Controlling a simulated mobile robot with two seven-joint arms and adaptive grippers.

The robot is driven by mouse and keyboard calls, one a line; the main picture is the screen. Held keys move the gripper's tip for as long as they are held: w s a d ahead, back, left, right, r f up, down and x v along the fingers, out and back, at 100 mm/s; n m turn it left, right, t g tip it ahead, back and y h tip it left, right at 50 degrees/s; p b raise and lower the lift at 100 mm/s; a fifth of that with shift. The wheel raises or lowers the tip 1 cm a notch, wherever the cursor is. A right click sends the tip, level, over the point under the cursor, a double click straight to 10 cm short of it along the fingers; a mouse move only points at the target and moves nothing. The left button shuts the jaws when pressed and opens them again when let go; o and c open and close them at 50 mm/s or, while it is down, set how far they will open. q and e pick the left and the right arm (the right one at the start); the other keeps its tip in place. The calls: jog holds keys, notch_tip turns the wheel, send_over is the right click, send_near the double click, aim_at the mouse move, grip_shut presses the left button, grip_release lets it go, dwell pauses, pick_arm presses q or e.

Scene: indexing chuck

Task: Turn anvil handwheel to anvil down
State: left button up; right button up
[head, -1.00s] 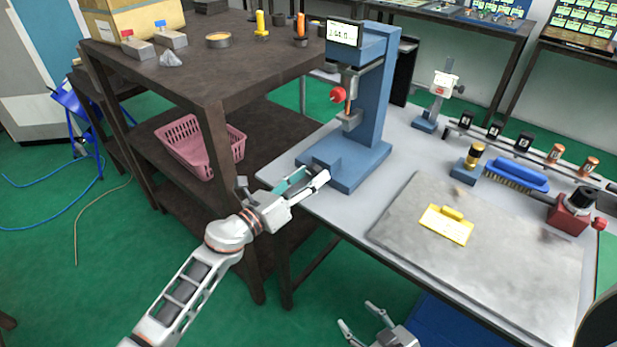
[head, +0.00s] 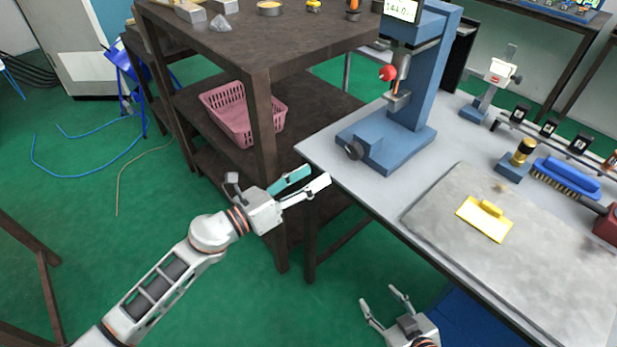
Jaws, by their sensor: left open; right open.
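The blue bench tester (head: 430,90) stands at the left end of the grey worktable. A dark round handwheel (head: 354,150) sits at the front left of its base; I take it as the anvil handwheel. A small metal anvil (head: 397,101) stands above the base, below a red knob (head: 387,73). My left gripper (head: 318,177) is open and empty, left of and below the handwheel in the picture and apart from it. One finger pad looks teal. My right gripper (head: 378,295) is open and empty, low in front of the table.
A dark shelf rack (head: 262,85) with a pink basket (head: 235,118) stands close behind my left gripper. A blue brush (head: 568,175) lies further right.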

aim_at(350, 154)
dwell(0.3)
pick_arm(q)
jog(key=w+d+m, duration=0.1)
jog(key=m, duration=0.1)
jog(key=d+m+b, duration=0.1)
jog(key=m, duration=0.1)
jog(key=w+d+m+b, duration=0.1)
jog(key=m, duration=0.2)
jog(key=shift+w+d+r+g, duration=0.1)
jog(key=shift+w+d+g, duration=0.1)
jog(key=shift+w+g, duration=0.1)
jog(key=shift+w+d+r, duration=0.1)
jog(key=shift+w+d, duration=0.05)
jog(key=shift+d, duration=0.1)
jog(key=b+x, duration=0.1)
jog(key=x, duration=0.6)
jog(key=c, duration=1.1)
